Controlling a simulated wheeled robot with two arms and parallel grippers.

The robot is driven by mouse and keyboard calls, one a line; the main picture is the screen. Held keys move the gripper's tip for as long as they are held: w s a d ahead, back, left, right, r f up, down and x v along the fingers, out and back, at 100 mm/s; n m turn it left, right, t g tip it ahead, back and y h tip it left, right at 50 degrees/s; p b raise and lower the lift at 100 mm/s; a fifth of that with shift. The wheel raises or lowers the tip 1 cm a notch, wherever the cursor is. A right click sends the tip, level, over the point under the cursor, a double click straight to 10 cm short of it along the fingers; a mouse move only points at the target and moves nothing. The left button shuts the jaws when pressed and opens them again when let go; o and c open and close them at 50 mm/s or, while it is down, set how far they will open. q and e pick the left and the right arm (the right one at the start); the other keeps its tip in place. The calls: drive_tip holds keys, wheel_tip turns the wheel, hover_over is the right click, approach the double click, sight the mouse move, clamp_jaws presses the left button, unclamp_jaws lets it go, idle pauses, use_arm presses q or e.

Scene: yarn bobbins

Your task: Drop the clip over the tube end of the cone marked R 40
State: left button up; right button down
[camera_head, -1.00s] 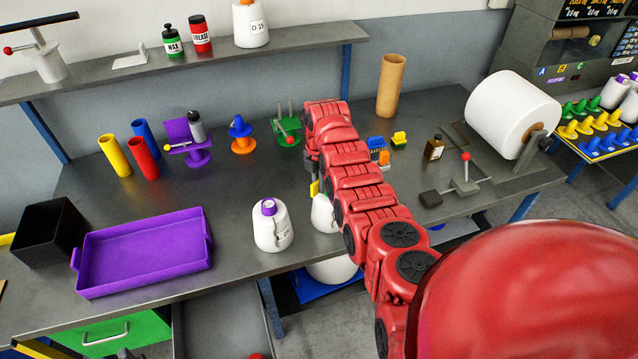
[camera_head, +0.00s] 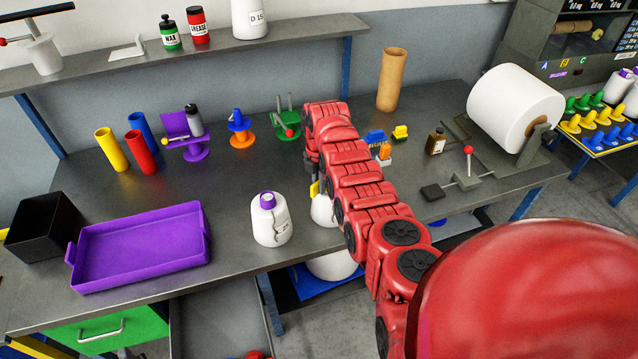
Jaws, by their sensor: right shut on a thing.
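My right gripper (camera_head: 313,176) points down above the front part of the bench, partly hidden by my red arm. It is shut on a small yellow piece, which looks like the clip (camera_head: 314,189). Just below it is a white cone (camera_head: 322,211), mostly hidden by my arm; its tube end and marking cannot be seen. I cannot tell whether the clip touches it. A second white cone (camera_head: 271,227) with a purple tube end stands upright to the left; its label is too small to read. My left gripper is not in view.
A purple tray (camera_head: 140,275) and a black bin (camera_head: 40,230) are at the left. Coloured tubes (camera_head: 113,150) and several small stands line the back. A large white roll (camera_head: 513,108) and a red-knobbed lever (camera_head: 468,165) are at the right. Bench between tray and purple-tipped cone is clear.

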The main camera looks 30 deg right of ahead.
drive_tip(key=shift+f+b, duration=0.35)
drive_tip(key=shift+f, duration=0.25)
drive_tip(key=c, duration=0.8)
unclamp_jaws()
drive_tip(key=shift+r, duration=0.1)
drive_tip(key=shift+r, duration=0.25)
wheel_tip(320, 180, up, 8)
drive_tip(key=b, duration=0.3)
drive_tip(key=shift+w+d+f, duration=0.1)
drive_tip(key=shift+f, duration=0.05)
wheel_tip(320, 180, up, 4)
drive_tip(key=shift+f, duration=0.25)
drive_tip(key=shift+r+b, duration=0.8)
drive_tip(key=shift+r, duration=2)
